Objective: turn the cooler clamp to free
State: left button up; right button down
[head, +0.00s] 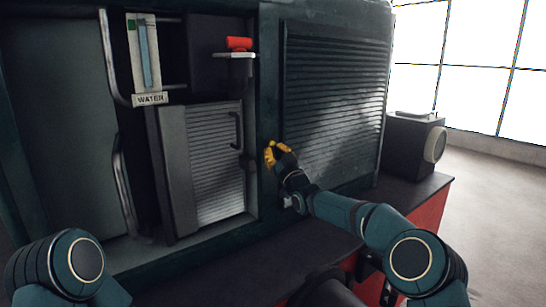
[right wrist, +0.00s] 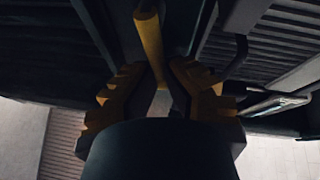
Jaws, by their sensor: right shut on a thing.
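My right gripper (head: 275,154) reaches to the dark post between the open bay and the slatted panel. In the right wrist view its yellow-padded fingers (right wrist: 158,78) are closed around the lower end of a yellow bar (right wrist: 149,40), which looks like the cooler clamp's handle. The bar runs up and away from the fingers. In the head view the clamp cannot be told apart from the yellow fingers. A ribbed cooler panel (head: 217,165) with a dark handle stands in the bay left of the gripper. My left gripper is out of view.
A water gauge (head: 145,55) marked WATER hangs at upper left. A red object (head: 239,43) sits on a small shelf (head: 234,56). The slatted panel (head: 335,105) is right of my gripper. A dark box with a round front (head: 412,140) stands farther right.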

jog(key=shift+w+d+r+m+h+b, duration=0.1)
jog(key=shift+d+r+m+h+b, duration=0.2)
jog(key=shift+m, duration=0.4)
jog(key=shift+w+a+f+m+h+b, duration=0.1)
jog(key=shift+m+h, duration=0.3)
jog(key=shift+m, duration=0.3)
jog(key=shift+r+t, duration=0.1)
jog(key=shift+t, duration=0.2)
jog(key=c, duration=1)
grip_release()
jog(key=shift+w, duration=0.15)
jog(key=shift+f, duration=0.25)
jog(key=shift+d+f, duration=0.1)
jog(key=v, duration=1.1)
jog(key=shift+s, duration=0.45)
